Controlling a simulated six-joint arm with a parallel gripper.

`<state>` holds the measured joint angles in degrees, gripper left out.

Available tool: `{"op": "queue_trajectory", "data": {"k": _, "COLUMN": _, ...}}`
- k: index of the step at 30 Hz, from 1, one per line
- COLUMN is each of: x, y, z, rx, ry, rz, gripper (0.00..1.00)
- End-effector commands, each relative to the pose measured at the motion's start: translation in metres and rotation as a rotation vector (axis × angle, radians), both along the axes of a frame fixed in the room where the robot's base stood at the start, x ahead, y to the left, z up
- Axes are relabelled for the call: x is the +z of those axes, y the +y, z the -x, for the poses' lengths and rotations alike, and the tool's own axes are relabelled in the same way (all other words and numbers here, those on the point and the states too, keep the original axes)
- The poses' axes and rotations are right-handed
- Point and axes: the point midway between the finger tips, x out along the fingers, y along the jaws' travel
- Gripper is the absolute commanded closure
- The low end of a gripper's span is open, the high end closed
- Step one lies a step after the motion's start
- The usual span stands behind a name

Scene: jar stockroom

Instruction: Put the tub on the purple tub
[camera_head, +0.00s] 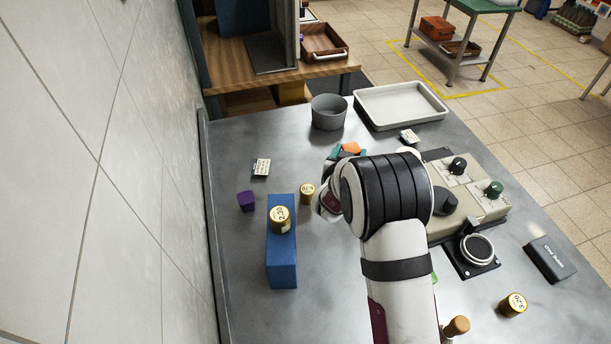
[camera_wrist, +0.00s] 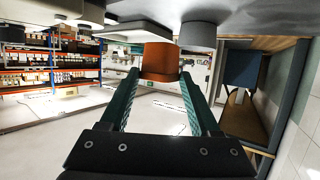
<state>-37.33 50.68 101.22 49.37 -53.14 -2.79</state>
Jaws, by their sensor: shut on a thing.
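My gripper (camera_wrist: 160,75) has teal fingers shut on an orange tub (camera_wrist: 160,58), one finger on each side of it. In the head view the orange tub (camera_head: 351,147) shows only partly, beyond my wrist, with a teal fingertip at its left. A small dark purple block-like thing (camera_head: 246,201), seemingly the purple tub, stands on the grey table at the left, apart from my gripper. Nothing is seen on top of it. The height of the held tub above the table is hard to tell.
A gold-lidded jar (camera_head: 280,219) stands on a blue block (camera_head: 282,265), right of the purple thing. Another jar (camera_head: 307,194) stands nearby. A grey bucket (camera_head: 328,112) and white tray (camera_head: 400,106) are behind, a knobbed machine (camera_head: 470,190) at right. A wall borders the left.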

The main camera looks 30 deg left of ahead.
Motion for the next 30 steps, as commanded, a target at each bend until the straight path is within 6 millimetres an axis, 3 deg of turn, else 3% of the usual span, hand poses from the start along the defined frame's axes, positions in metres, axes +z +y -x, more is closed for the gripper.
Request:
{"op": "queue_trajectory", "data": {"k": 2, "x": 0.007, "y": 0.0, "z": 0.0, "rx": 0.0, "ry": -0.002, "rz": -0.001, "gripper": 0.92}}
{"op": "queue_trajectory", "data": {"k": 9, "x": 0.064, "y": 0.0, "z": 0.0, "rx": 0.0, "ry": -0.003, "rz": -0.003, "gripper": 0.92}}
{"op": "queue_trajectory", "data": {"k": 15, "x": 0.101, "y": 0.002, "z": 0.001, "rx": 0.004, "ry": -0.003, "rz": -0.002, "gripper": 0.92}}
{"op": "queue_trajectory", "data": {"k": 23, "x": 0.098, "y": 0.049, "z": 0.034, "rx": 0.083, "ry": -0.001, "rz": -0.002, "gripper": 0.92}}
{"op": "queue_trajectory", "data": {"k": 30, "x": 0.097, "y": 0.111, "z": 0.091, "rx": 0.197, "ry": 0.001, "rz": -0.004, "gripper": 0.92}}
